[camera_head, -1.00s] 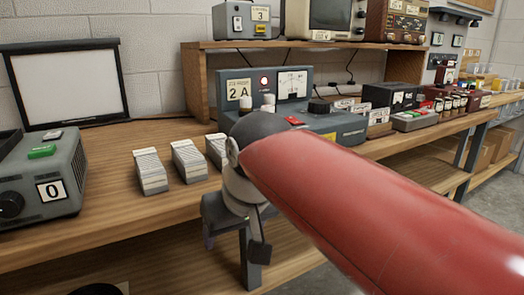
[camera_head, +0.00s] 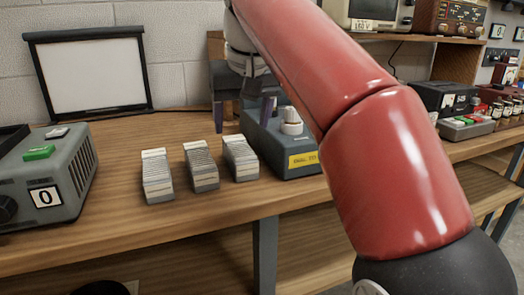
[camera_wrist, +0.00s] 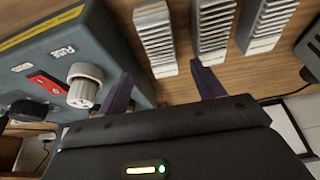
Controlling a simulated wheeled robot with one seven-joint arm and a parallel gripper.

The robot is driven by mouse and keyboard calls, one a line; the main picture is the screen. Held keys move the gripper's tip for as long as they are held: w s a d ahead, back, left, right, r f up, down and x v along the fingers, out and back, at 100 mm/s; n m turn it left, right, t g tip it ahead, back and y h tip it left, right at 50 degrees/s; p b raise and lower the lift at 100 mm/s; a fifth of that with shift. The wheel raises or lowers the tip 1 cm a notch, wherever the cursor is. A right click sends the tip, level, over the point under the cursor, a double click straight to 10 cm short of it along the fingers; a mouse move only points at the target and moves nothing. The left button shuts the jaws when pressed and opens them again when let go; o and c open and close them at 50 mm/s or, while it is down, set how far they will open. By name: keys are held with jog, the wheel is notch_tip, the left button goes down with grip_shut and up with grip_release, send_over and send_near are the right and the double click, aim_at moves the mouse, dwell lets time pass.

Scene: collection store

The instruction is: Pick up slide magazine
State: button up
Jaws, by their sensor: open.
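Three slide magazines, pale ribbed blocks, stand in a row on the wooden bench: left (camera_head: 157,177), middle (camera_head: 200,167) and right (camera_head: 240,160). The wrist view shows them in reversed order along its top, with the right one (camera_wrist: 155,38) at the left, then the middle one (camera_wrist: 213,28) and the left one (camera_wrist: 266,22). My gripper (camera_head: 243,121) is open and empty, its fingers pointing down, above and behind the right magazine. In the wrist view my gripper (camera_wrist: 161,74) has its two fingertips apart, near the end of that magazine. I see no contact.
A grey-blue device (camera_head: 285,148) with a white knob (camera_wrist: 85,85) stands close to the right magazine. A grey box marked 0 (camera_head: 75,170) is at the left. A white screen (camera_head: 92,78) stands behind. The bench (camera_head: 110,210) is clear in front.

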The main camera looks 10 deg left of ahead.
aim_at(239, 146)
jog(key=b+x, duration=0.2)
jog(key=x, duration=0.5)
jog(key=shift+a+f, duration=0.15)
jog(key=shift+f, duration=0.1)
jog(key=shift+s, duration=0.1)
jog(key=shift+f+b, duration=0.25)
jog(key=shift+b, duration=0.05)
jog(key=c, duration=1.2)
